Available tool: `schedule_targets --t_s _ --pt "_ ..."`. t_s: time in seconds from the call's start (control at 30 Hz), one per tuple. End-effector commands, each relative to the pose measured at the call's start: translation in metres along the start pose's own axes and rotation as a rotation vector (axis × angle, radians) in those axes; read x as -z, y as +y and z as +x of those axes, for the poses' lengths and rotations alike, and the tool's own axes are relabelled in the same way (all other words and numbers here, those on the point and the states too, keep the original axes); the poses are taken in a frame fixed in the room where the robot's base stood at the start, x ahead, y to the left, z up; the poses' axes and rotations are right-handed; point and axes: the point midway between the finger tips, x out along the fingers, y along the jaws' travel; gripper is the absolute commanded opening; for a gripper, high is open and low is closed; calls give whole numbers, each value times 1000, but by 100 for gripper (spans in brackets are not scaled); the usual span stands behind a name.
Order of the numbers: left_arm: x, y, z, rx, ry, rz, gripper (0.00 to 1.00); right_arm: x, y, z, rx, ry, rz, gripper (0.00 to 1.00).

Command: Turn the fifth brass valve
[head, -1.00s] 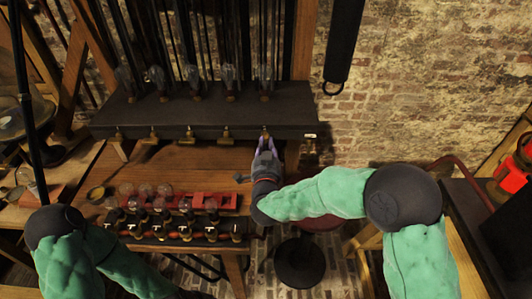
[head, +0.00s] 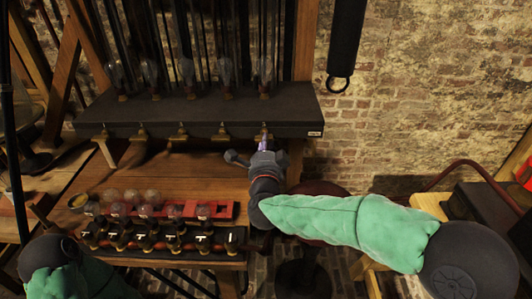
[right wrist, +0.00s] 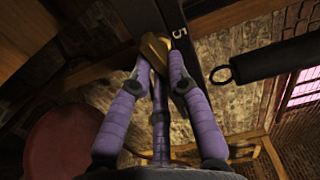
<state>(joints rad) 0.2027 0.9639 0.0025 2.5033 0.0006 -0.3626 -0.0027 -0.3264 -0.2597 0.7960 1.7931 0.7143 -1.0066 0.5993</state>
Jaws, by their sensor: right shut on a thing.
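Several brass valves hang in a row along the front of a dark shelf, such as the fourth valve (head: 222,135). The fifth brass valve (right wrist: 154,46) is at the right end of the row, beside a white "5" on the dark beam in the right wrist view. My right gripper (head: 265,143) reaches up to it from below. In the right wrist view its purple fingers (right wrist: 158,68) are closed around the valve's lower part. The fingers and gripper body hide much of the valve in the head view. My left arm shows at the lower left, but its gripper does not.
Glass jars or bulbs stand on the dark shelf (head: 200,113) above the valves. A red rack (head: 215,210) with several bulbs and a row of black-and-brass fittings sit on the wooden bench below. A round dark red stool (head: 318,190) is right of the bench.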

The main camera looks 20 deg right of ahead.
Motion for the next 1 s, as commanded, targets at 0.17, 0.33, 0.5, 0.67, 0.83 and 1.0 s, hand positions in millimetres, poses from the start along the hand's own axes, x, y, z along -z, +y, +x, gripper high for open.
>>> schedule_targets --t_s 0.17,0.33,0.5,0.67,0.83,1.0 --pt "1 -5 14 0 0 0 40 -1 4 0 -2 0 85 0" --pt "1 -7 19 0 0 0 40 -1 3 0 -3 0 131 0" --pt "1 -7 20 0 0 0 40 -1 3 0 -4 0 150 0" --pt "1 -7 20 0 0 0 40 -1 2 0 -4 0 153 0" --pt "1 -7 20 0 0 0 40 -1 3 0 -4 0 153 0" --pt "1 -7 20 0 0 0 40 -1 2 0 -4 0 152 42"
